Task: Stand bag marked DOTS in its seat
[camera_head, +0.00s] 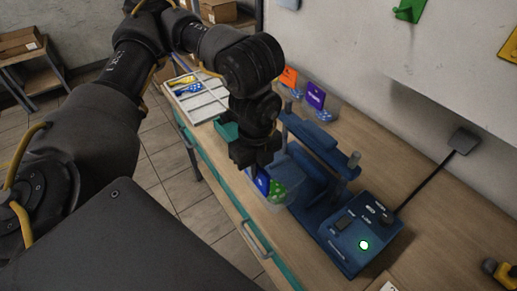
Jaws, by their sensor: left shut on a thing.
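My left gripper (258,163) points down over the front part of the table, beside the blue printing machine (352,228). It is shut on a clear bag (276,193) with a blue card and green balloons with pale marks. The gripper hides the bag's top, and I cannot read its card. The bag hangs near the table's front edge, left of the machine. Two more bags stand at the back by the wall: one with an orange card (289,77) and one with a purple card (315,96). Their marks are too small to read. My right gripper is not in view.
A white compartment tray (208,110) with yellow and blue balloons lies at the table's far left end. A teal box (228,131) is partly hidden behind my gripper.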

